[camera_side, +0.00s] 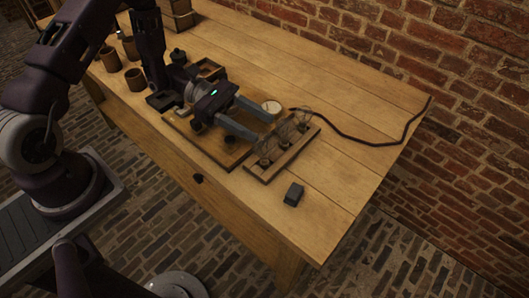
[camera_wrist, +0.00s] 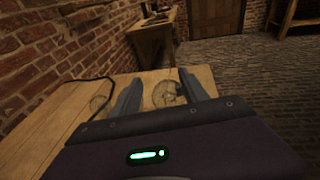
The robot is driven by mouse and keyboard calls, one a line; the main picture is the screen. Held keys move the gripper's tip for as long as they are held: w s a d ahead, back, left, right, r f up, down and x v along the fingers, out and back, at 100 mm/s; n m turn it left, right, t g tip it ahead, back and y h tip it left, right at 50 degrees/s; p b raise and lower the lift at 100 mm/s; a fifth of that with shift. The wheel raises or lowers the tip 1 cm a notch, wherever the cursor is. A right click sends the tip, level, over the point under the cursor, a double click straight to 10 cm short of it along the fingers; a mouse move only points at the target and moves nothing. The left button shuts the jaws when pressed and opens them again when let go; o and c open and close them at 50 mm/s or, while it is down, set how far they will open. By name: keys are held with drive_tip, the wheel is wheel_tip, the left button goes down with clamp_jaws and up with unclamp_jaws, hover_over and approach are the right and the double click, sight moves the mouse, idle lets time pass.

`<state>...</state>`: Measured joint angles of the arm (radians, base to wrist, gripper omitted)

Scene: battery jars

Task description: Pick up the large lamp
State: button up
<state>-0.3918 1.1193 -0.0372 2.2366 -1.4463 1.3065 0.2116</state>
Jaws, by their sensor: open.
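A wooden rack (camera_side: 290,155) near the table's right end holds several clear glass lamps. In the side view the glass (camera_side: 283,136) is faint, and I cannot tell which lamp is the large one. I cannot tell whether the fingers touch any glass. The gripper also shows in the wrist view (camera_wrist: 160,75).
A wooden board (camera_side: 210,145) lies under my gripper. A round pale dial (camera_side: 271,107) is behind the fingers. A black cable (camera_side: 375,144) runs to the right. A small dark block (camera_side: 293,194) lies in front of the rack. The table's right end is mostly clear.

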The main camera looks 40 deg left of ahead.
sight(265, 136)
drive_tip(key=x, duration=0.4)
drive_tip(key=f+x, duration=0.1)
drive_tip(key=x, duration=0.1)
drive_tip(key=shift+s, duration=0.25)
clamp_jaws()
drive_tip(key=shift+f, duration=0.15)
